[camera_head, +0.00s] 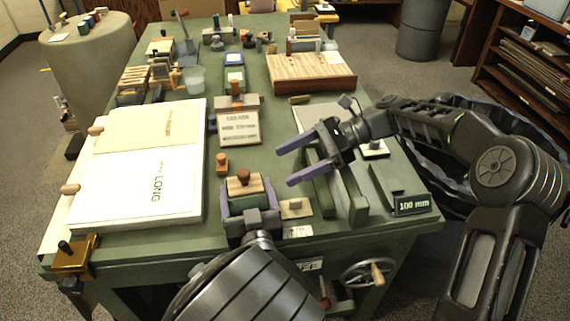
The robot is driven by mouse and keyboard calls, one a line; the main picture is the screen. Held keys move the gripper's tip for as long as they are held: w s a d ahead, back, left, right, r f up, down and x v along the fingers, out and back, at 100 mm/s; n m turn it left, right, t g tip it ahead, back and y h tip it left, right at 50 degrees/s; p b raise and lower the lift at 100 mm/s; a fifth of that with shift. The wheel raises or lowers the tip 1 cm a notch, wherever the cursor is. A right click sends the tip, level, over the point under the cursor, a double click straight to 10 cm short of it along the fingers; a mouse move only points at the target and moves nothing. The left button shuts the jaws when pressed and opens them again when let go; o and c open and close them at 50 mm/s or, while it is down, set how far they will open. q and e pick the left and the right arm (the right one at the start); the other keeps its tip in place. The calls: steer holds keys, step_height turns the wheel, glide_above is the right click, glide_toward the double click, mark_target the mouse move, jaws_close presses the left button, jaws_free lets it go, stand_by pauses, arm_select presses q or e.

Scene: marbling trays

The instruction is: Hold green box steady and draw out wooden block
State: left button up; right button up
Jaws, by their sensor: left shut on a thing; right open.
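The green box (243,203) sits near the front edge of the green table. The wooden block (238,188), light with a red-brown knob on top, sits in its top. How deep it sits is hard to tell. My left gripper (247,192) comes in from the front and is shut on the green box, one purple finger along each side. My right gripper (289,160) is open and empty. Its purple fingers point left, above the table, to the right of and beyond the box, apart from the block.
A big white board with sheets (140,190) fills the left of the table. A small wooden piece (222,163) and a pale square with a knob (295,208) lie near the box. Green upright bars (352,195) stand under my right gripper. A "100 mm" sign (412,205) is at the right edge.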

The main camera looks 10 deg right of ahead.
arm_select(q)
steer(key=o, duration=1.5)
steer(key=s, duration=0.8)
steer(key=s+d, duration=0.1)
steer(key=s, duration=0.3)
